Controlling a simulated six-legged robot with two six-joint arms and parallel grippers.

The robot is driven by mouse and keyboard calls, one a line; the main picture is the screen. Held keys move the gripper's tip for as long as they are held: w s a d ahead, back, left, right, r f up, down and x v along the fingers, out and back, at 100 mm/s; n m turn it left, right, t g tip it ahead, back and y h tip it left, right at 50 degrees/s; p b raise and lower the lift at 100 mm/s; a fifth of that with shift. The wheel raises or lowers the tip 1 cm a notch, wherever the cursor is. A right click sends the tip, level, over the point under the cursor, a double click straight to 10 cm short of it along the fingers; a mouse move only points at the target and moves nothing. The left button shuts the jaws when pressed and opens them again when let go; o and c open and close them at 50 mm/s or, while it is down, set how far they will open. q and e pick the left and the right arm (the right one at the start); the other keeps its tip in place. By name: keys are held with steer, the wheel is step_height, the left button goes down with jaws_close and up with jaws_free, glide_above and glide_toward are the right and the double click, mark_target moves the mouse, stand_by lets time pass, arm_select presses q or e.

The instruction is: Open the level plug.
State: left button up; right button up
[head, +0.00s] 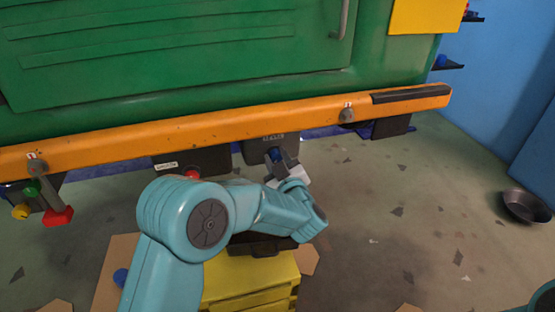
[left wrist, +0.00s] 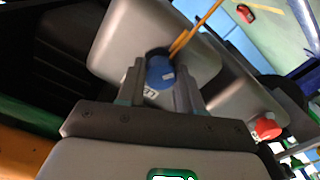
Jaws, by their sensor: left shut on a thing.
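A blue plug (head: 274,154) sits at a dark grey housing (head: 255,150) under the orange beam of the green vehicle. In the left wrist view the blue plug (left wrist: 160,72) is between my fingertips, in front of a dark round opening in a grey housing (left wrist: 118,42). I cannot tell whether it is seated or clear of the opening. My left gripper (head: 286,165) is shut on it. Thin orange-yellow streaks (left wrist: 190,35) run from beside the plug to the upper right. The plug's far side is hidden. My right gripper is not in view.
A red plug (head: 192,175) is on a labelled dark box to the left; a red knob (left wrist: 268,127) shows in the wrist view. Red, green and yellow fittings (head: 57,216) hang further left. Yellow crates (head: 250,284) stand below. A black pan (head: 526,206) lies on open floor at right.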

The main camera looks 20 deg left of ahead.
arm_select(q)
steer(key=o, duration=1)
steer(key=shift+o, duration=0.2)
steer(key=shift+s, duration=0.1)
steer(key=shift+s+d, duration=0.3)
steer(key=p+v, duration=0.3)
steer(key=v, duration=1.2)
steer(key=shift+s, duration=0.15)
steer(key=shift+d+f, duration=0.1)
steer(key=shift+f, duration=0.05)
